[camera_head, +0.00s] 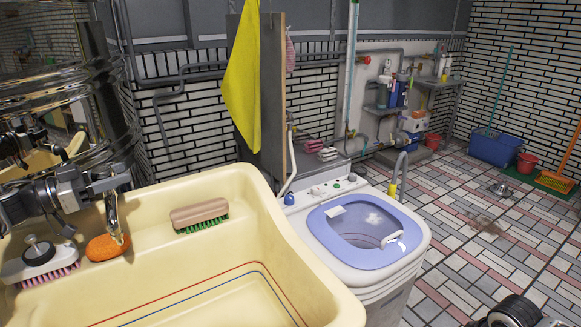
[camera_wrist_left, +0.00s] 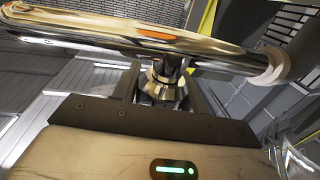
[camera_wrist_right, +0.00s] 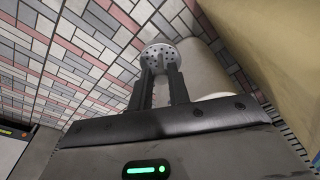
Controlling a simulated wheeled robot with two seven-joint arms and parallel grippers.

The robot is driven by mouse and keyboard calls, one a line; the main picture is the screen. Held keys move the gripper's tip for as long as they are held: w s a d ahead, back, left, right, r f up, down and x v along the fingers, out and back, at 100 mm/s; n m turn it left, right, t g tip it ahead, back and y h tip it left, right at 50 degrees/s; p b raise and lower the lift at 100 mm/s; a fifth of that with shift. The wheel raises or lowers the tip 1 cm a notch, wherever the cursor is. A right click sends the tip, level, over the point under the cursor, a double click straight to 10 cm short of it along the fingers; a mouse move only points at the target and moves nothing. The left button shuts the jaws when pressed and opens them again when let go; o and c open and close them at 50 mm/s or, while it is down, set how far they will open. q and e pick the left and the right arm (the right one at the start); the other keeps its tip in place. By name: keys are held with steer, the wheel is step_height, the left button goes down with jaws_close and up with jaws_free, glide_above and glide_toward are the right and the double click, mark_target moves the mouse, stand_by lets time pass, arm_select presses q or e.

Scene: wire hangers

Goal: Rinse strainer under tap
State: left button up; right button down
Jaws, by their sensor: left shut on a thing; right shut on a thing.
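The strainer (camera_wrist_right: 158,58), a small round grey disc with holes, is held between the fingertips of my right gripper (camera_wrist_right: 158,82) in the right wrist view. In the left wrist view my left gripper (camera_wrist_left: 165,92) is shut on a chrome part of the tap (camera_wrist_left: 130,35), under its long shiny pipe. In the head view the chrome spout (camera_head: 113,218) points down by the left rim of the cream sink (camera_head: 235,285). Chrome and grey parts overlap there and hide my left fingertips. The strainer does not show in the head view.
A wooden brush (camera_head: 199,211), an orange sponge (camera_head: 105,248) and a white brush (camera_head: 38,262) lie on the sink's ledge. A washing machine (camera_head: 365,230) stands right of the sink. The tiled floor beyond is mostly open, with a blue tub (camera_head: 493,150) at the back.

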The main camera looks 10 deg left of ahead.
arm_select(q)
steer(key=o, duration=1)
arm_select(e)
steer(key=shift+f+b, duration=0.8)
steer(key=shift+b, duration=0.05)
arm_select(q)
steer(key=v, duration=1.2)
